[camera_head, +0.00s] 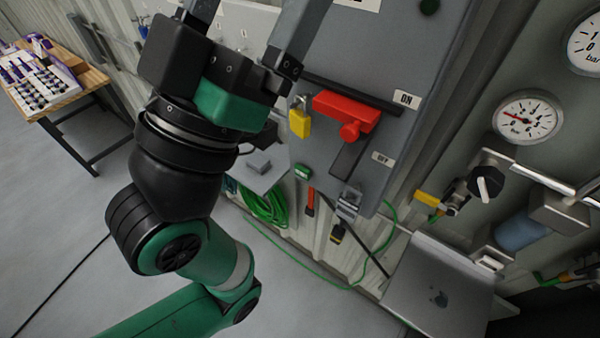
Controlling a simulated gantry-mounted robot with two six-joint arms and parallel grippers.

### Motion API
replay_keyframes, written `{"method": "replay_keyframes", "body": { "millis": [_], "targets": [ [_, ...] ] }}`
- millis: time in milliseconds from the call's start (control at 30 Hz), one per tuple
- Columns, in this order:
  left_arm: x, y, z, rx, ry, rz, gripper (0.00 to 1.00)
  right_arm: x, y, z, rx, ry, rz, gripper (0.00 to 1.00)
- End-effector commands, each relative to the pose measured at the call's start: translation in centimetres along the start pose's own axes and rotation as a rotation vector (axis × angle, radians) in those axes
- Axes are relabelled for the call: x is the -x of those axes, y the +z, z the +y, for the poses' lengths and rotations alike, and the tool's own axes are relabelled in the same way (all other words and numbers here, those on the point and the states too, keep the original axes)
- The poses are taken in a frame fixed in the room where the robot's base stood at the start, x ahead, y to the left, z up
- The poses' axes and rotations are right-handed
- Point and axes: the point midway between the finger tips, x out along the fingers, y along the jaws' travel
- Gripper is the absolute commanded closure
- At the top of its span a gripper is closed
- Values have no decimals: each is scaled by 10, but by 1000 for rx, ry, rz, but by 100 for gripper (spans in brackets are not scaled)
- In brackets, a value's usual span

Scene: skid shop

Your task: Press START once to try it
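My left arm rises from the bottom left. My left gripper (250,18) is in front of the wall panels at the top, its two fingers spread wide apart with nothing seen between them. The fingertips run to the top edge or out of view. A grey control box (440,45) stands to the right of the gripper. A dark green round button (429,5) is on it at the top edge, partly cut off. No START label is readable, so I cannot tell if this is START. The gripper is left of this button and apart from it. My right gripper is not in view.
A red switch handle (345,108) with an ON label (406,98) and a yellow padlock (299,120) sit on the box. Pressure gauges (527,117) and pipes are at right. A laptop (440,285) is below. A wooden table (85,78) stands far left.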

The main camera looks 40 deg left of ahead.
Motion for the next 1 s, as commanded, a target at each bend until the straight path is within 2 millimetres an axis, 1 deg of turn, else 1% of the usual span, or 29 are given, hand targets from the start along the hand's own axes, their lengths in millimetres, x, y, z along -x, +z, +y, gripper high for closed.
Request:
{"method": "replay_keyframes", "body": {
  "millis": [33, 67, 100, 167, 200, 267, 300, 500, 1000],
  "targets": [
    [0, 0, 0, 0, 0, 0, 16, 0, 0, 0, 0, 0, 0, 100],
    [0, 0, 0, 0, 0, 0, 22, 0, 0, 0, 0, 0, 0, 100],
    [0, 0, 0, 0, 0, 0, 29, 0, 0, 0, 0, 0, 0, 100],
    [0, 0, 0, 0, 0, 0, 40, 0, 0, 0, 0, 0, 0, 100],
    [0, 0, 0, 0, 0, 0, 47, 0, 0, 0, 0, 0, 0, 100],
    [0, 0, 0, 0, 0, 0, 58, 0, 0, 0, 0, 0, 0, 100],
    [0, 0, 0, 0, 0, 0, 65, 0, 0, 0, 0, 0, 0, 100],
    [0, 0, 0, 0, 0, 0, 100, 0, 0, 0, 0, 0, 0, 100],
    [0, 0, 0, 0, 0, 0, 100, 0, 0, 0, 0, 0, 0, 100]
  ]
}}
